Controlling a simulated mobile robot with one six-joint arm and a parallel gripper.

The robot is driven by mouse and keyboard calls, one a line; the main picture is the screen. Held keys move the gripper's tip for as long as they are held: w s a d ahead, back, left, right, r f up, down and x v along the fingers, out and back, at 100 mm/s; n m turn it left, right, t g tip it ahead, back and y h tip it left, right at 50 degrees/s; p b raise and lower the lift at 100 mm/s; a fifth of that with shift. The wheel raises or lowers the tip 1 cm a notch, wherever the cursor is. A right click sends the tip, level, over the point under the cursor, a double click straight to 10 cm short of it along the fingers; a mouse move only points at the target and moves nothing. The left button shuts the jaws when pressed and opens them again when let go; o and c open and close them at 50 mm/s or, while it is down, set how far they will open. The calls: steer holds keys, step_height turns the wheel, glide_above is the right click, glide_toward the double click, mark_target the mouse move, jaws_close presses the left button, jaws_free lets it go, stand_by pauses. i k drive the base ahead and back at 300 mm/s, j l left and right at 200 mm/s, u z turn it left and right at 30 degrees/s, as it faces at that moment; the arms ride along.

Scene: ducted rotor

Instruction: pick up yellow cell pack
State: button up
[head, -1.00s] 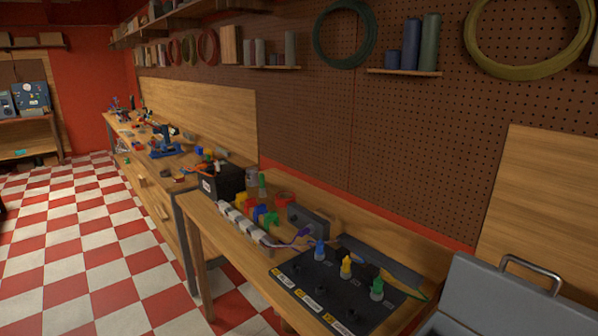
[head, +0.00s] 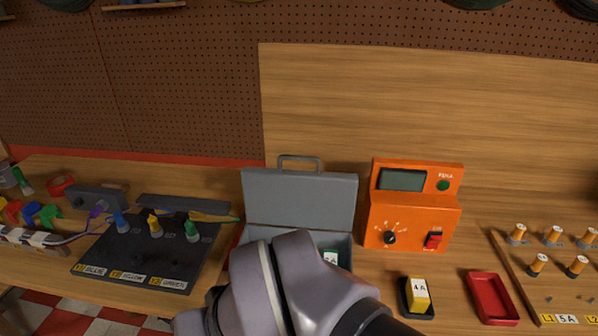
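A yellow pack (head: 419,292) with a white label reading "4 A" stands in a small black holder (head: 404,301) on the wooden bench, in front of the orange meter. My arm crosses the lower middle of the head view, left of the yellow pack. My gripper is outside the view, so its fingers do not show.
An orange meter (head: 411,216) stands behind the pack. An open grey case (head: 299,205) is partly hidden by my arm. A black panel (head: 147,262) is left.

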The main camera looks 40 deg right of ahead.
mark_target(417, 298)
steer(key=k+z, duration=0.15)
steer(key=z, duration=0.3)
steer(key=k+l+z, duration=0.1)
steer(key=z, duration=0.3)
steer(key=k+l+z, duration=0.15)
steer(key=z, duration=0.3)
steer(key=k+l+z, duration=0.15)
steer(key=z, duration=0.3)
steer(key=i+j+z, duration=0.2)
steer(key=j+z, duration=0.2)
steer(key=i+j+z, duration=0.1)
steer(key=j+z, duration=0.7)
steer(key=j, duration=0.15)
